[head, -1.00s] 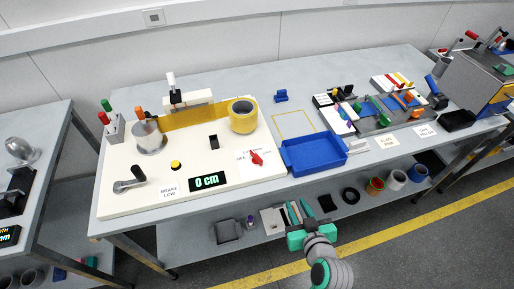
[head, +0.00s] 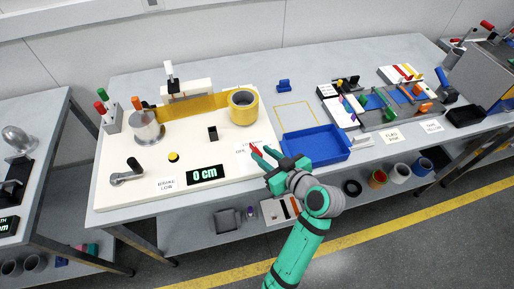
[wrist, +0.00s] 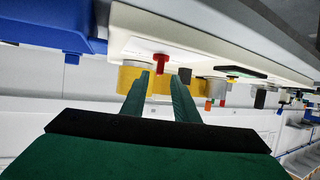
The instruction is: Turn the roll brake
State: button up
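The small red knob (head: 254,149) sits near the front right of the white board (head: 215,152), beside a printed label that is partly covered. In the wrist view the red knob (wrist: 161,61) shows just ahead, between the fingertips. I take this knob to be the roll brake. My gripper (head: 260,152) is at the board's front right edge, with its teal fingers apart and pointing at the knob. In the wrist view my gripper (wrist: 162,76) is open with nothing held. Whether a fingertip touches the knob I cannot tell.
A yellow roll (head: 243,107) stands behind the knob, with a yellow strip running left. A display (head: 205,174) reads 0 cm. A black-handled crank (head: 127,174) and a "BRAKE LOW" card (head: 167,185) are at left. A blue tray (head: 318,146) lies close right of my gripper.

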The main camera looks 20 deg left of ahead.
aim_at(257, 149)
jog(key=shift+x, duration=2.55)
jog(key=shift+w+d, duration=0.1)
jog(key=shift+c, duration=0.6)
grip_shut()
